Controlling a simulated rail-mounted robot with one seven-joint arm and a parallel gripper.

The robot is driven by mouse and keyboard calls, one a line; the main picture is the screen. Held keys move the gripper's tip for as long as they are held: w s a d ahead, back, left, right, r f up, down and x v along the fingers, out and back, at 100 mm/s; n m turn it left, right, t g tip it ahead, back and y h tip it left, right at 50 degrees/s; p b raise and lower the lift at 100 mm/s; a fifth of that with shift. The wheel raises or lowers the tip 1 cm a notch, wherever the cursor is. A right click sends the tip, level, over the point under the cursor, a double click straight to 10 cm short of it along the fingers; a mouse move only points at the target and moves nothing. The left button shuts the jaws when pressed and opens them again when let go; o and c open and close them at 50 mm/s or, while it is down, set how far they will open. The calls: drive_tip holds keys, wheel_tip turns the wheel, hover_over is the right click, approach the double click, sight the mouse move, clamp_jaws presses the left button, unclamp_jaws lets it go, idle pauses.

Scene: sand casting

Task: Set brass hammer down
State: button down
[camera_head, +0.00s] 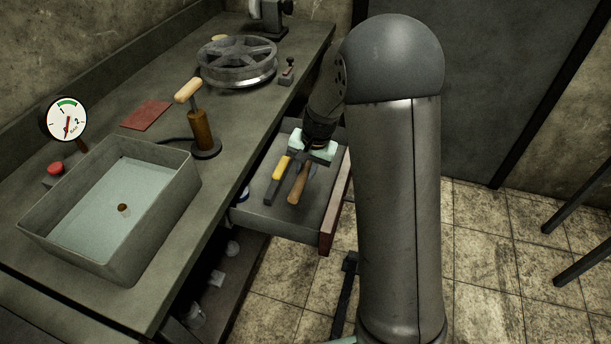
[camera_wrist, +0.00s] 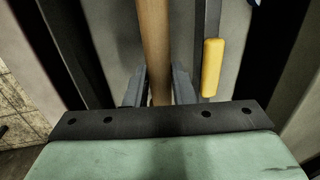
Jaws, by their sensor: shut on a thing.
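The hammer shows only as a wooden handle (camera_head: 299,184) in the head view; its brass head is not visible. In the wrist view the handle (camera_wrist: 154,40) runs lengthwise between my gripper's two dark fingers. My gripper (camera_wrist: 158,82) is shut on this handle. In the head view my gripper (camera_head: 314,154) is low inside the open drawer (camera_head: 285,222), and its pale green body hides part of the tool. The handle lies close over the drawer floor; I cannot tell whether it touches.
A yellow-handled tool (camera_head: 282,167) lies beside the hammer; its handle (camera_wrist: 212,66) is right of the fingers in the wrist view. Drawer walls stand close on both sides. The bench holds a grey basin (camera_head: 185,187), a wooden-handled pump (camera_head: 201,130) and a spoked wheel (camera_head: 238,62).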

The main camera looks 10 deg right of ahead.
sight(306, 187)
drive_tip(key=shift+w+f, duration=0.35)
drive_tip(key=shift+f, duration=1.6)
drive_tip(key=shift+f, duration=0.2)
drive_tip(key=c, duration=1.2)
unclamp_jaws()
drive_tip(key=shift+c, duration=0.2)
